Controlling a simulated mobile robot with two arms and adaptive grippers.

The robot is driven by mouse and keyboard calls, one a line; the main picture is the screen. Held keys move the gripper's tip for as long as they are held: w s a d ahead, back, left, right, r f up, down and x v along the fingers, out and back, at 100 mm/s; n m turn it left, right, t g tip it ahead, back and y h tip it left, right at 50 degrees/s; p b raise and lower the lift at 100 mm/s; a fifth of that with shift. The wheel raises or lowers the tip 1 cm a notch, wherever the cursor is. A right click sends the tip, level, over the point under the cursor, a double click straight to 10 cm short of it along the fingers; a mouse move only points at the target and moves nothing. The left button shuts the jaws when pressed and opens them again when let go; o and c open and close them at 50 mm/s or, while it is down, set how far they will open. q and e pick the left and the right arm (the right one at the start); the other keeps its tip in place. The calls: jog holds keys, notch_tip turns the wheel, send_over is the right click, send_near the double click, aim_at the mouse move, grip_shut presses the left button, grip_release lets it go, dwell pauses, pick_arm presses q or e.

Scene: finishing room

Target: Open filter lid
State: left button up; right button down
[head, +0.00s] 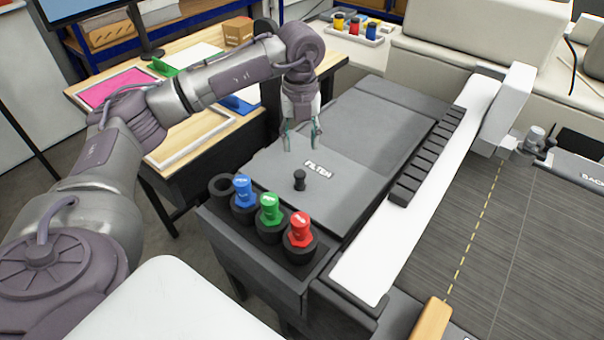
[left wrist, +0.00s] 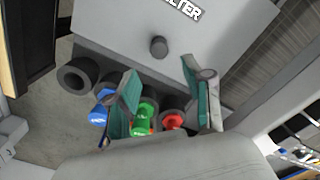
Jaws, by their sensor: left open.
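The filter lid (head: 340,175) is a flat grey panel marked FILTER with a small black knob (head: 299,180) standing near its front edge. The lid lies flat and looks shut. My left gripper (head: 302,142) is open and empty, pointing down above the back left part of the lid, apart from the knob. In the left wrist view the open fingers (left wrist: 160,105) show with the knob (left wrist: 158,46) beyond them, and the lid (left wrist: 215,45) at the top. My right gripper is not in view.
A black holder in front of the lid carries a blue bottle (head: 243,190), a green bottle (head: 270,208) and a red bottle (head: 300,229), with one empty ring (head: 223,186) at left. A white rail (head: 415,205) runs along the lid's right. A wooden table (head: 190,125) stands behind left.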

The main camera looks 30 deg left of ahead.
aim_at(300, 172)
pick_arm(q)
notch_tip(300, 172, down, 10)
jog(key=p, duration=0.2)
jog(key=shift+s+r+p, duration=0.1)
jog(key=shift+s+p, duration=0.05)
jog(key=shift+p, duration=0.2)
jog(key=shift+f, duration=0.8)
jog(key=shift+c, duration=0.4)
grip_shut()
